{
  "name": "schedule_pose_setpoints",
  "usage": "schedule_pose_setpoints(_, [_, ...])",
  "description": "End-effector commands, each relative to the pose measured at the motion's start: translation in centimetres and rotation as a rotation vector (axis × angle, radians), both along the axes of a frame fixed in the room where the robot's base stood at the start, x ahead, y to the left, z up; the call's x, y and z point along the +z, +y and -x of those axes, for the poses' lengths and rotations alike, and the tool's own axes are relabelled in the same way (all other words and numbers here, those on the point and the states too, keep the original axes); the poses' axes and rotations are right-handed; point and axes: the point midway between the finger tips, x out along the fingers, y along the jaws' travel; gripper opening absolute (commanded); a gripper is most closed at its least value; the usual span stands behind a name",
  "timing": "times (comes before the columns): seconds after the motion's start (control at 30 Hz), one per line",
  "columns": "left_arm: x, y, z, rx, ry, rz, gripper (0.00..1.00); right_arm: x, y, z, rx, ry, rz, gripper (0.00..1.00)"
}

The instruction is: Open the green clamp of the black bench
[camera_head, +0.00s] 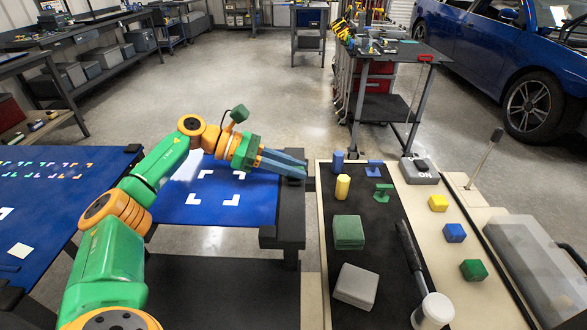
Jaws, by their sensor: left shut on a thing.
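A small green clamp-like piece (383,191) is on the black surface (385,235) of the bench at right, just in front of a similar blue piece (374,168). Whether it is open or closed is too small to tell. My left gripper (303,170) reaches in from the left, its blue fingers close together and pointing right. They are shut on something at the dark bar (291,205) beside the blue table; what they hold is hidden. The tips are left of the green piece and apart from it. My right gripper is not in view.
The black surface also holds a blue cylinder (338,161), a yellow cylinder (343,187), a green block (348,232), a grey block (355,286) and a hammer (432,310). Coloured cubes and a lever (485,155) stand further right. The blue table (235,205) is mostly clear.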

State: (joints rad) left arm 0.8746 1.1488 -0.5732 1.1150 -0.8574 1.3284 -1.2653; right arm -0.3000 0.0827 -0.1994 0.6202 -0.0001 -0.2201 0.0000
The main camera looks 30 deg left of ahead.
Motion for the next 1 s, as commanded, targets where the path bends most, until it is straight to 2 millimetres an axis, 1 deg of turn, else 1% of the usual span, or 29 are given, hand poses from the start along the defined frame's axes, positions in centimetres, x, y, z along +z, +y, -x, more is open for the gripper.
schedule_pose_setpoints(0.2, [-0.2,-0.2,0.1,-0.007,0.004,-0.001,0.0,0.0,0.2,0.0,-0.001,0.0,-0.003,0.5])
schedule_pose_setpoints(0.23, [-0.2,-0.2,0.1,-0.007,0.004,-0.001,0.28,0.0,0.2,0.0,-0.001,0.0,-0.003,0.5])
schedule_pose_setpoints(0.27, [-0.2,-0.2,0.1,-0.007,0.005,0.0,0.36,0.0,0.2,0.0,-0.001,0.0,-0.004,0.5])
schedule_pose_setpoints(0.3, [-0.2,-0.2,0.1,-0.006,0.004,-0.001,0.47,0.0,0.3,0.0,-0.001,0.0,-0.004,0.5])
schedule_pose_setpoints(0.33, [-0.2,-0.2,0.1,-0.006,0.003,0.0,0.53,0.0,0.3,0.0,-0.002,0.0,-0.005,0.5])
schedule_pose_setpoints(0.63, [-0.1,0.1,0.1,-0.002,0.001,0.0,0.53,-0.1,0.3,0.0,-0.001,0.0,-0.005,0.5])
schedule_pose_setpoints(0.77, [0.6,2.0,1.2,0.002,0.0,-0.002,0.53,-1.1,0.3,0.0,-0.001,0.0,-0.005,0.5])
schedule_pose_setpoints(0.9, [2.0,4.3,2.6,0.0,0.0,0.0,0.53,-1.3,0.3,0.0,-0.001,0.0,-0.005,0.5])
schedule_pose_setpoints(1.0, [2.4,5.1,3.2,-0.002,0.003,-0.001,0.53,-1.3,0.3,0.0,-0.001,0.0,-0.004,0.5])
